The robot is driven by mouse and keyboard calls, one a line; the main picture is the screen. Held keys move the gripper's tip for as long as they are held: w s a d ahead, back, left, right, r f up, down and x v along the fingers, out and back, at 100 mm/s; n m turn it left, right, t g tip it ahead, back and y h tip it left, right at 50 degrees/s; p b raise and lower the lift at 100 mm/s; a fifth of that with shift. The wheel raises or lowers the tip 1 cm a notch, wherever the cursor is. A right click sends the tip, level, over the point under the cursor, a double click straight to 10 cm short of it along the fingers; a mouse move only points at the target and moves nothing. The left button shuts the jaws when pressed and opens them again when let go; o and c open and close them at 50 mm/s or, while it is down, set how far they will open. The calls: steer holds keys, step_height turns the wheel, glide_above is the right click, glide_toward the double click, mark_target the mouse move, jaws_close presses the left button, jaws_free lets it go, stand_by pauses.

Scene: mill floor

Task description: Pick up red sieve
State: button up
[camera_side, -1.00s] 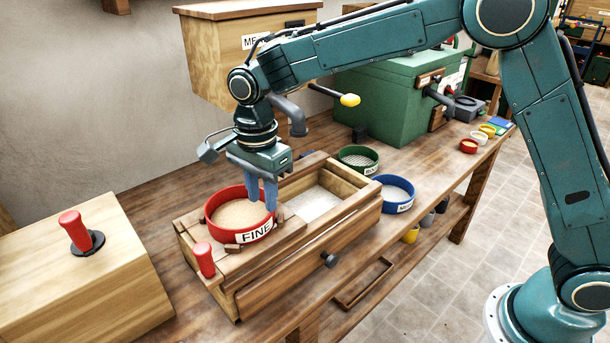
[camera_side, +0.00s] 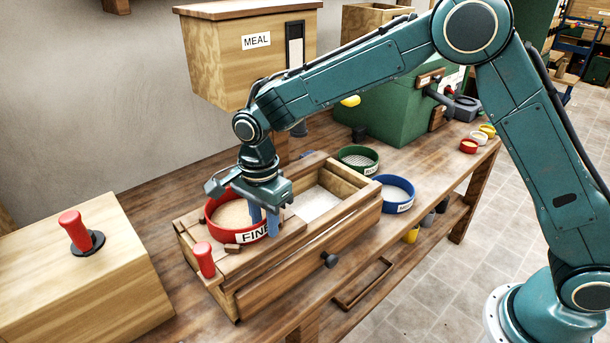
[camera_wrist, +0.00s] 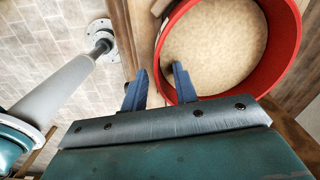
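The red sieve (camera_side: 222,234), labelled FINE and filled with pale meal, sits on the left part of the wooden sifter box (camera_side: 285,262). In the wrist view the red sieve (camera_wrist: 287,40) fills the upper right. My gripper (camera_side: 264,230) points down at the sieve's right side in the side view. Its blue fingers straddle the rim, one over the inside and one outside. In the wrist view my gripper (camera_wrist: 160,68) shows a gap between the fingers, with the rim in it. The fingers do not visibly pinch the wall. The lower part of the grip is hard to see.
A green sieve (camera_side: 358,158) and a blue sieve (camera_side: 396,195) stand on the bench behind the box. A red handle (camera_side: 204,260) rises at the box's left end. A wooden block with a red knob (camera_side: 74,230) stands left. The MEAL bin (camera_side: 215,58) hangs above.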

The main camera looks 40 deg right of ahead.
steer(key=shift+f, duration=0.1)
stand_by(0.4)
jaws_close()
step_height(320, 180, up, 20)
stand_by(0.9)
stand_by(0.4)
